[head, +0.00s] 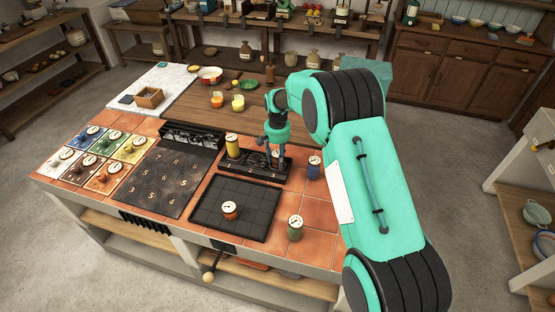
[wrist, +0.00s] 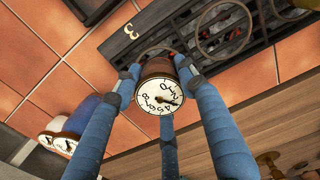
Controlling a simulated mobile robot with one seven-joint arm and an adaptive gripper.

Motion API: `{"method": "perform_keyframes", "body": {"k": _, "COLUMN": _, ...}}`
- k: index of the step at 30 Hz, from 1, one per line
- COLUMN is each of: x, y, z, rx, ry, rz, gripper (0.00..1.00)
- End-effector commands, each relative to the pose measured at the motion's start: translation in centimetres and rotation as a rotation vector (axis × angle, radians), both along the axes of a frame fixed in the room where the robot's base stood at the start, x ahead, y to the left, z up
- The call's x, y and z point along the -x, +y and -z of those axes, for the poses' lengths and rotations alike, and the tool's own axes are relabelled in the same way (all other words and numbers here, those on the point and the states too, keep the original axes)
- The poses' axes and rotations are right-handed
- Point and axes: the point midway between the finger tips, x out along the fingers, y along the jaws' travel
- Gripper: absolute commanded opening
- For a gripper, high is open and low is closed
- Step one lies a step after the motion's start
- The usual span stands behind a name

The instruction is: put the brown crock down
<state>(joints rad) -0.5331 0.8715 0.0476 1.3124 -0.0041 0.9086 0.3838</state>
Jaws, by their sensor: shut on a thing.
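My gripper (head: 276,150) has three blue fingers. In the wrist view my gripper (wrist: 160,80) is shut around the brown crock (wrist: 153,70), whose white numbered dial top faces the camera. In the head view the gripper is over the right part of the long black grate rack (head: 240,168), and its fingers largely hide the crock. In the wrist view a ring of the black rack (wrist: 215,30) and a mark "3" show beyond the crock. I cannot tell whether the crock touches the rack.
A tall yellow crock (head: 233,146) stands at the rack's left, a blue crock (head: 314,168) to its right. An orange crock (head: 230,210) is on the black gridded tray (head: 205,207); a green crock (head: 295,228) stands on bare tiles. Colored tiles with crocks lie left.

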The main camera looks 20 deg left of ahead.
Motion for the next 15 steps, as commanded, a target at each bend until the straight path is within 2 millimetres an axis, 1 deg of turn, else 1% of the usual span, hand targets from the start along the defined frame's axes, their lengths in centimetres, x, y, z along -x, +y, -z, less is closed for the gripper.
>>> {"method": "perform_keyframes", "body": {"k": 8, "x": -0.06, "y": 0.04, "z": -0.04, "rx": -0.001, "ry": -0.002, "rz": 0.000, "gripper": 0.06}}
{"method": "perform_keyframes", "body": {"k": 13, "x": -0.04, "y": 0.03, "z": 0.31, "rx": 0.000, "ry": -0.001, "rz": 0.000, "gripper": 0.06}}
{"method": "perform_keyframes", "body": {"k": 14, "x": -0.02, "y": 0.01, "z": 0.31, "rx": 0.000, "ry": -0.001, "rz": 0.000, "gripper": 0.47}}
{"method": "perform_keyframes", "body": {"k": 15, "x": -0.01, "y": 0.01, "z": 0.31, "rx": 0.000, "ry": 0.000, "rz": 0.000, "gripper": 0.55}}
